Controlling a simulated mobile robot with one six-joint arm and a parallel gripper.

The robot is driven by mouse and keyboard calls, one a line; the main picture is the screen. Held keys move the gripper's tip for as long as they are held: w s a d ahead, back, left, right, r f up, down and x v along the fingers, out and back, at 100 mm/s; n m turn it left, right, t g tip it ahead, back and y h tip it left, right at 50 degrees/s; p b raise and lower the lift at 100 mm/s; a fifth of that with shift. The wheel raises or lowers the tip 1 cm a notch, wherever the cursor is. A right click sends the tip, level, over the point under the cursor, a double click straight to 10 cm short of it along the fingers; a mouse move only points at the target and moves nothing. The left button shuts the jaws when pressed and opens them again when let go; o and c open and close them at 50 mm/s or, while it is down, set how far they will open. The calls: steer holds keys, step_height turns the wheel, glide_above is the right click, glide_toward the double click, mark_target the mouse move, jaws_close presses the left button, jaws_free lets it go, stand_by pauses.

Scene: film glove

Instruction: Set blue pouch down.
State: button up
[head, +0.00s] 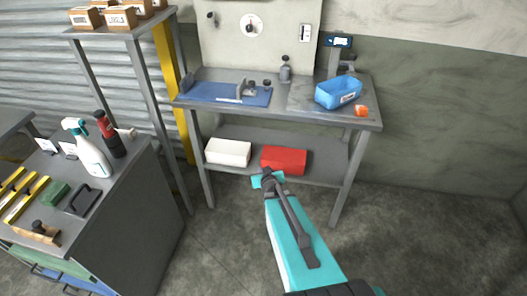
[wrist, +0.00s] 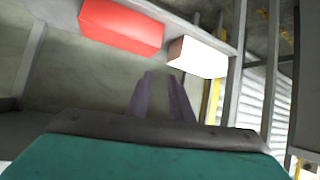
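My gripper (head: 268,180) is in front of the workbench's lower shelf in the head view. In the wrist view its two dark fingers (wrist: 160,76) stand apart with a gap between them and nothing visible in it. I cannot make out a blue pouch for certain. A blue open-topped container (head: 338,94) with a pale label sits on the right of the workbench top (head: 305,108), above and to the right of my gripper. A small orange item (head: 361,111) lies beside it.
A red box (head: 284,160) and a white box (head: 228,152) stand on the lower shelf, also in the wrist view (wrist: 122,27). A blue mat (head: 215,92) with tools lies on the bench's left. A cabinet (head: 110,215) with bottles stands left. The floor at right is clear.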

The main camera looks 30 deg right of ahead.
steer(key=s+a+f+g+y, duration=0.1)
steer(key=s+a+f+g, duration=0.45)
steer(key=s+f, duration=0.35)
steer(key=s+a+f+g, duration=0.4)
steer(key=s+a+f, duration=0.25)
steer(key=s, duration=0.45)
steer(key=s+a+f+n+g+y, duration=0.1)
steer(key=s+a+g, duration=0.2)
steer(key=s+a, duration=0.3)
steer(key=s+a+f+n+g+y, duration=0.1)
steer(key=s+a+g, duration=0.3)
steer(key=s, duration=0.9)
steer(key=shift+s+a+n+y, duration=0.25)
steer(key=shift+a+n+y, duration=0.5)
steer(key=shift+a, duration=0.45)
steer(key=shift+o, duration=0.2)
steer(key=shift+f, duration=0.1)
steer(key=shift+o, duration=1.2)
steer(key=shift+a, duration=0.1)
